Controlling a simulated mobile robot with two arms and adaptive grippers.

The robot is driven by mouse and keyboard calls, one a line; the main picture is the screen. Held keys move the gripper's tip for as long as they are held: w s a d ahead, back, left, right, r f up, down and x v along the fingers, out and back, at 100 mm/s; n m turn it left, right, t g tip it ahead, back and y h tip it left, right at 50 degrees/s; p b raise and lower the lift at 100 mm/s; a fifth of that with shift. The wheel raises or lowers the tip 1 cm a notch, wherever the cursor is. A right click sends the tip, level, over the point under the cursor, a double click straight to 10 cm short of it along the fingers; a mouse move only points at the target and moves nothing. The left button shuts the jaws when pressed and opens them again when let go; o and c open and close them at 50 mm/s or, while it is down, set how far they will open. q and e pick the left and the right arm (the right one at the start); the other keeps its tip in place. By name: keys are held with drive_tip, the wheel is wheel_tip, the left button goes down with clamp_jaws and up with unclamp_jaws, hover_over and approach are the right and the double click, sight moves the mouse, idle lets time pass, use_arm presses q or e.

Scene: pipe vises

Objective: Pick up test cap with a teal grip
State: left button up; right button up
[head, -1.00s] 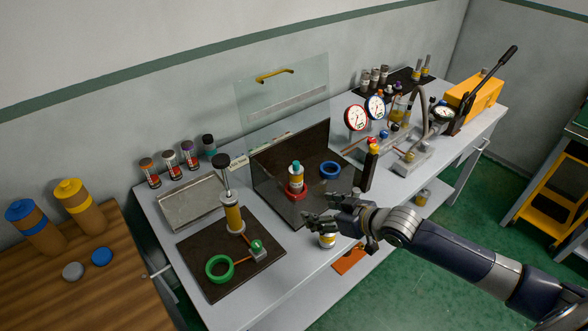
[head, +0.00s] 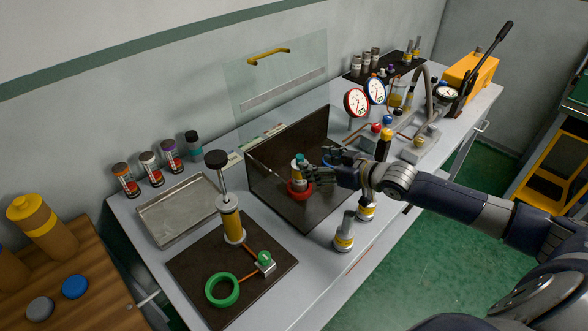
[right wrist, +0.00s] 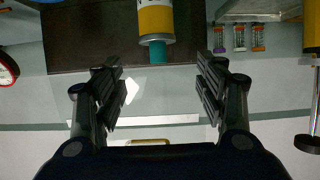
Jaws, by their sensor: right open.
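The test cap with a teal grip (head: 298,172) stands upright in a red ring (head: 298,189) inside a dark, open-fronted box (head: 265,188). Its teal top shows above a pale and yellow body. My right gripper (head: 316,179) is just to the right of the cap, its fingers reaching toward it. In the right wrist view the teal grip (right wrist: 158,52) and the yellow body lie ahead of the two spread fingers (right wrist: 160,80), roughly centred between them. The gripper is open and empty; contact with the cap cannot be told. My left gripper is not in view.
Two yellow-banded grey fittings (head: 344,236) stand at the table's front edge, below my right arm. A dark board with a green ring (head: 221,289) and a pump lies left of the box. A raised clear panel (head: 278,85) stands behind it. Gauges (head: 357,102) stand to the right.

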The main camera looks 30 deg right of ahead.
sight(303, 160)
drive_tip(key=shift+x, duration=1.15)
drive_tip(key=shift+p+x, duration=0.5)
drive_tip(key=shift+x, duration=0.35)
drive_tip(key=x, duration=0.3)
drive_tip(key=shift+w+f+p, duration=0.1)
drive_tip(key=shift+p, duration=0.25)
drive_tip(key=shift+w+a+f, duration=0.1)
drive_tip(key=shift+w+f, duration=0.2)
drive_tip(key=shift+w, duration=0.15)
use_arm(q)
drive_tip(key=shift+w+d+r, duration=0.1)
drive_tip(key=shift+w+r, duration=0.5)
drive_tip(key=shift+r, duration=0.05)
use_arm(e)
drive_tip(key=shift+c, duration=0.5)
drive_tip(key=c, duration=1.1)
